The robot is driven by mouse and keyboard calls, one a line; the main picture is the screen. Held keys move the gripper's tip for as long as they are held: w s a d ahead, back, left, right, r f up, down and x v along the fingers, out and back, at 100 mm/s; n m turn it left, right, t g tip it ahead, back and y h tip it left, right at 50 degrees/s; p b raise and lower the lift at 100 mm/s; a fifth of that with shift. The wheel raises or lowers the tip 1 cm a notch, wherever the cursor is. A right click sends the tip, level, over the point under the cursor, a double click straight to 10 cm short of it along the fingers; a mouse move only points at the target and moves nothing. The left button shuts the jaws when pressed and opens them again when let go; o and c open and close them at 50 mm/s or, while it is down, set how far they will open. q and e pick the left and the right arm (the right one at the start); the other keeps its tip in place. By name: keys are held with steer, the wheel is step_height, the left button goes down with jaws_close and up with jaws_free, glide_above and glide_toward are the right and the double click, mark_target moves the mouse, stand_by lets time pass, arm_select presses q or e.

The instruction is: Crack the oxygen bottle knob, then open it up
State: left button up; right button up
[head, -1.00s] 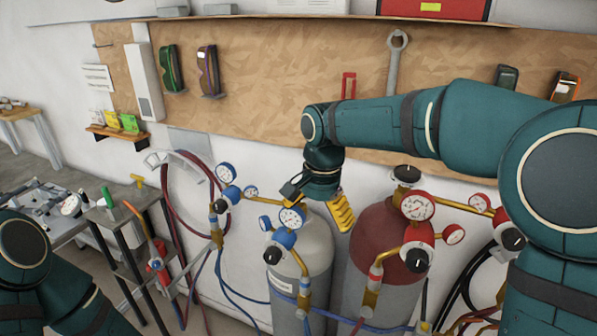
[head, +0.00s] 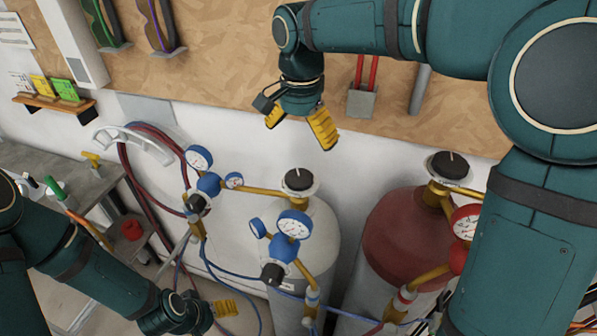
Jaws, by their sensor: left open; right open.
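The oxygen bottle appears to be the pale grey cylinder (head: 318,232) with blue regulator parts, in the middle of the head view. Its black knob (head: 299,180) sits on top, with a light pointer mark. My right gripper (head: 300,132) is open and empty, with yellow fingers, above the knob and apart from it. My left gripper (head: 226,309) is low at the bottom, left of the cylinder, with yellow fingers partly seen; it is open and holds nothing visible.
A red-topped cylinder (head: 405,235) with its own black knob (head: 450,166) stands to the right, partly behind my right arm. Blue gauges (head: 293,224) and hoses crowd the cylinder's front. A grey workbench (head: 75,180) is at left. The wall is close behind.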

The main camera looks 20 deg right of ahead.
mark_target(300, 176)
step_height(300, 176, down, 11)
steer(key=shift+w+f+b, duration=0.15)
steer(key=shift+b, duration=0.4)
steer(key=c, duration=1.2)
